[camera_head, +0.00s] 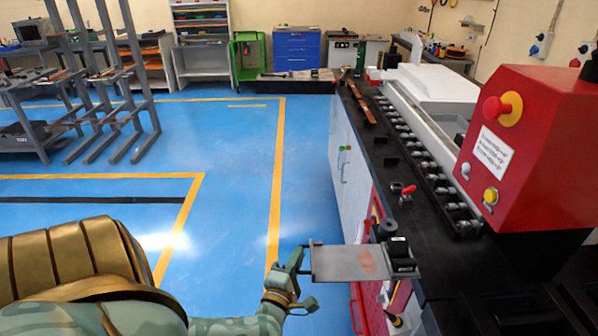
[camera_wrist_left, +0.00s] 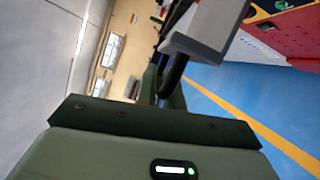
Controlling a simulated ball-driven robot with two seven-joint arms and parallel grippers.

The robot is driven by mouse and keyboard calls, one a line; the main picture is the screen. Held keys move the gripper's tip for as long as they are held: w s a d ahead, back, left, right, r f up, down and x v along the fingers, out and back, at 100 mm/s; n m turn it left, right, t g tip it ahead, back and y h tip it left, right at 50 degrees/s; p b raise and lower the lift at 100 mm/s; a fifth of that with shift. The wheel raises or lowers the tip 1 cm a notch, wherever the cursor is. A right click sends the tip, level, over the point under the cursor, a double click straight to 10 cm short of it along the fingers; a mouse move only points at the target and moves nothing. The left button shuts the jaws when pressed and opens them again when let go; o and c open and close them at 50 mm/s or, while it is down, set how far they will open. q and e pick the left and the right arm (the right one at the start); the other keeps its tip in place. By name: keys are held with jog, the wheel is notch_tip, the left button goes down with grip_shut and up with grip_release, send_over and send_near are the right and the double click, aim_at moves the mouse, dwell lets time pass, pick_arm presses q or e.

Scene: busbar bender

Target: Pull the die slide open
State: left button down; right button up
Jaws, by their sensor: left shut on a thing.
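The die slide (camera_head: 345,262) is a flat grey metal plate that sticks out to the left from the black bench top of the bender. A black die block (camera_head: 399,254) sits at its right end. My left gripper (camera_head: 298,262) is at the slide's outer left end and is shut on its handle. The left wrist view shows the dark handle (camera_wrist_left: 174,76) against my gripper, with the pale end of the slide (camera_wrist_left: 208,25) above it. My right gripper is in neither view.
The red control box (camera_head: 530,140) with a red stop button (camera_head: 497,107) stands at the right. A small red-knobbed lever (camera_head: 407,192) and a row of rollers (camera_head: 425,150) are on the bench (camera_head: 385,165).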

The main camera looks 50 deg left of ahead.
pick_arm(q)
jog(key=c, duration=1.5)
grip_release()
jog(key=v, duration=1.6)
jog(key=shift+s+d+f, duration=0.15)
